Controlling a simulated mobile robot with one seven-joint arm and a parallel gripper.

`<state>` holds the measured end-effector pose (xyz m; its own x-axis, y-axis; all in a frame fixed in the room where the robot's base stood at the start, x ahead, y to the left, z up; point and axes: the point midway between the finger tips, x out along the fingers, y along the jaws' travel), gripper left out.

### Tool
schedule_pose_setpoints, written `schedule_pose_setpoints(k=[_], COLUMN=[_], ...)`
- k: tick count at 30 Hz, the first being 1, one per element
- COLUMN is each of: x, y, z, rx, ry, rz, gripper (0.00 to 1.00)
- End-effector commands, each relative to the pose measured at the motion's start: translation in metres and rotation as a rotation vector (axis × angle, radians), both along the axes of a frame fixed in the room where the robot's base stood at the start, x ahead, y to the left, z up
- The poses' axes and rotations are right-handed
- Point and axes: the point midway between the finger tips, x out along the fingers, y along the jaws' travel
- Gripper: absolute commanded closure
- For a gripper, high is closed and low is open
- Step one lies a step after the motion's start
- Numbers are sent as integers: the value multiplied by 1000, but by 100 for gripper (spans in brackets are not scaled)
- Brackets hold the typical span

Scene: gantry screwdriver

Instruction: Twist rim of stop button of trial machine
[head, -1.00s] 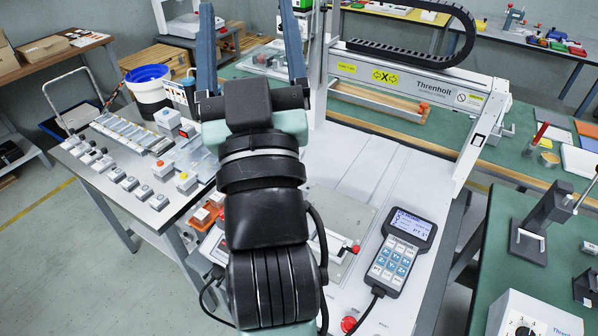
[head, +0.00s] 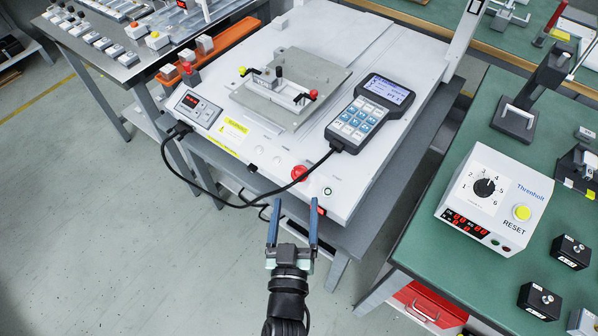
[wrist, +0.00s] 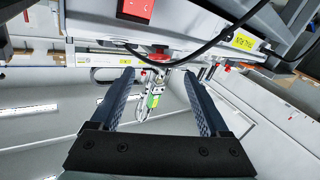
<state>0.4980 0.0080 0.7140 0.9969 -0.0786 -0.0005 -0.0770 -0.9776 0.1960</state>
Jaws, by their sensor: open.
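The red stop button (head: 300,173) sits on the front corner of the white trial machine's top (head: 245,85), close to its front edge. It stands between a green-ringed button and a small pale knob. My gripper (head: 294,203) is open and empty, its two blue-grey fingers pointing at the machine's front edge, just short of the stop button. In the wrist view, a red round cap (wrist: 160,57), apparently the stop button, shows beyond and between the fingertips (wrist: 159,74). The fingers do not appear to touch it. Its rim is small and hard to make out.
A red rocker switch (head: 321,211) is on the machine's front face, beside my right fingertip. A black cable (head: 240,205) loops below the front edge from the handheld pendant (head: 368,112). A green bench (head: 410,235) with a white control box (head: 495,198) stands right. Floor is free left.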

Motion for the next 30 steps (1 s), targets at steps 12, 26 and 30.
schedule_pose_setpoints(k=[12, 26, 30], x=[74, 92, 92], y=[-6, -8, -8], z=[0, 1, 1], rx=[-1, -1, -1], ry=[-2, 0, 0], rz=[0, 0, 0], gripper=[21, 21, 30])
